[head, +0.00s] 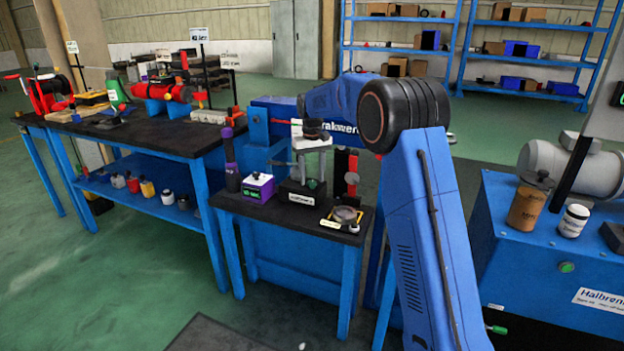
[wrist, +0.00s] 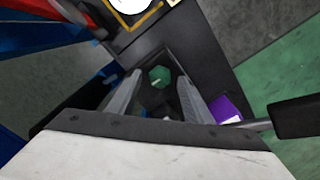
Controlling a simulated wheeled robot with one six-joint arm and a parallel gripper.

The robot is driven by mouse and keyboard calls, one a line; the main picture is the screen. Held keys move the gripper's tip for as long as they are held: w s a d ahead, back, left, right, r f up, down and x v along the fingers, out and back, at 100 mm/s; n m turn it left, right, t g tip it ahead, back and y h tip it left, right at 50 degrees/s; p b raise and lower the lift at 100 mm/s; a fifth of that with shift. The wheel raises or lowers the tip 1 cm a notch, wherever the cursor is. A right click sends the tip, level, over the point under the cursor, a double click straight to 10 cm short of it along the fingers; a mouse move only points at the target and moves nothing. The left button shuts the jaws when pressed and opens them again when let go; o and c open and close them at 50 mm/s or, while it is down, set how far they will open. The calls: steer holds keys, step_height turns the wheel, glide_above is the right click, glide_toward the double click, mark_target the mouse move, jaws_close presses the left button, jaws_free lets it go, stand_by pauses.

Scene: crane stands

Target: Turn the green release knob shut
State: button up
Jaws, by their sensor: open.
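The green knob (wrist: 159,77) shows in the wrist view as a small hexagonal shape with a pale mark on it. It lies between and beyond the fingers of my gripper (wrist: 160,88), which are apart. I see no finger touching it, and the gap in depth is hard to judge. In the head view my gripper (head: 311,172) points down over a black labelled block (head: 302,193) on the small table. A small greenish spot there, between the fingers, looks like the knob, mostly hidden. I cannot tell how far the knob is turned.
A purple box (head: 257,189) and a dark bottle (head: 231,165) stand left of the block. The small table (head: 285,217) has little free room.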

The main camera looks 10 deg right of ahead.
mark_target(312, 182)
step_height(312, 182, up, 16)
stand_by(0.5)
steer(key=shift+r, duration=0.1)
steer(key=s+d+r+t, duration=0.1)
steer(key=s+d+r, duration=0.1)
steer(key=s, duration=1.3)
steer(key=s+d+r+t, duration=0.1)
steer(key=s+d+r, duration=0.15)
steer(key=s, duration=1.25)
steer(key=s+d+f+t, duration=0.1)
steer(key=s+f, duration=0.7)
steer(key=s, duration=0.5)
steer(key=s+d+f+m+t, duration=0.1)
steer(key=s+f, duration=0.8)
steer(key=s, duration=0.5)
steer(key=shift+d+f+m+t, duration=0.2)
steer(key=shift+f+m+t, duration=0.1)
steer(key=shift+t, duration=0.1)
